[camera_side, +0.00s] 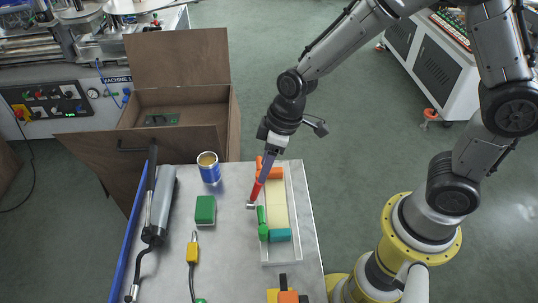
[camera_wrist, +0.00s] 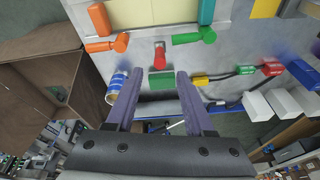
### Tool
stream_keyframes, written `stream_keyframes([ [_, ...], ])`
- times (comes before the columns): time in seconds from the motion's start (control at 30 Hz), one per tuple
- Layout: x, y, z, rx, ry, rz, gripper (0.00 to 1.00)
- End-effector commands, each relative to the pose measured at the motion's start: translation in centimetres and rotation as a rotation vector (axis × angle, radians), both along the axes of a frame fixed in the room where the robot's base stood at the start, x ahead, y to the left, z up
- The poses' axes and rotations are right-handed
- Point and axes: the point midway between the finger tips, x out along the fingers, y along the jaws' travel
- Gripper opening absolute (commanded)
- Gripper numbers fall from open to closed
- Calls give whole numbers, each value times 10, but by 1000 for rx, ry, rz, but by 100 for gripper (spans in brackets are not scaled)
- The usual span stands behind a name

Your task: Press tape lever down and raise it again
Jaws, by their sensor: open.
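A red lever (camera_side: 256,190) on a small grey base stands at the left edge of the white tray; it also shows in the wrist view (camera_wrist: 159,50). An orange lever (camera_wrist: 105,44) and a green lever (camera_wrist: 195,36) flank it; the green one shows in the side view (camera_side: 262,223). No label tells which is the tape lever. My gripper (camera_side: 265,171) points down over the tray's left edge, its purple fingers in line with the red lever's top. In the wrist view the fingers (camera_wrist: 158,74) are apart with nothing held; contact with the lever cannot be told.
The white tray (camera_side: 297,258) holds cream, orange and teal pieces. An open brown box (camera_side: 180,97) is behind.

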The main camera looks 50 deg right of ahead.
Motion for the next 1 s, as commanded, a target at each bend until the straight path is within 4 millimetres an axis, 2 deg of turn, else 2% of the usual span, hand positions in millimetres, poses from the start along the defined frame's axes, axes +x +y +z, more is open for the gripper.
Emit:
stream_keyframes([
  [0.03, -1, -2, 9, 1, -4, -2, 53],
  [0.2, -4, -5, 25, 0, -2, -1, 53],
  [0.57, -6, -6, 29, 0, 1, -1, 53],
  [0.73, -11, -6, 30, 1, 38, -24, 24],
  [0.87, 6, 1, 47, -17, 98, -43, 1],
  [1.0, 35, 16, 62, -72, 167, -40, 0],
])
